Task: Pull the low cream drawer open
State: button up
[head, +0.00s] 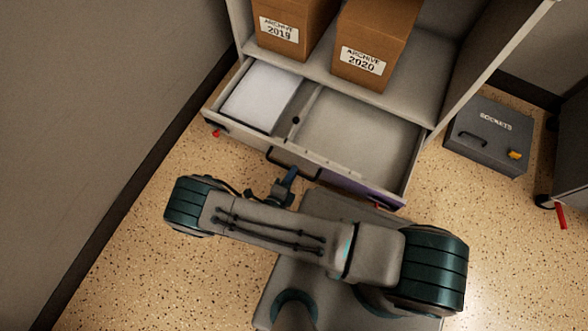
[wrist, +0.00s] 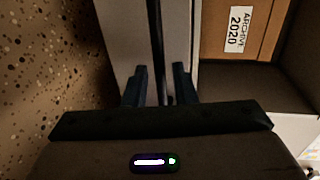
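The low cream drawer (head: 335,172) stands pulled out at the bottom of the shelf unit in the head view. Its inside shows, with a white paper stack at the left and a bare floor at the right. Its dark handle (head: 293,164) is on the front face; the handle also shows as a dark bar in the wrist view (wrist: 156,45). My gripper (head: 288,180) is at the handle. In the wrist view its fingers (wrist: 158,85) are apart on either side of the bar, with a gap visible; I see no clear contact.
Boxes marked Archive 2019 (head: 278,32) and Archive 2020 (head: 363,65) stand on the shelf above. A grey case (head: 490,137) lies on the floor at the right. A wall (head: 90,100) runs along the left. Speckled floor (head: 125,240) is clear between wall and arm.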

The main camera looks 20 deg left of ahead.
jog(key=d+p+v, duration=0.1)
jog(key=p+v, duration=0.1)
jog(key=v, duration=0.9)
jog(key=shift+s+a+p, duration=0.3)
jog(key=shift+s+a, duration=0.05)
jog(key=shift+a, duration=0.05)
jog(key=shift+r, duration=0.1)
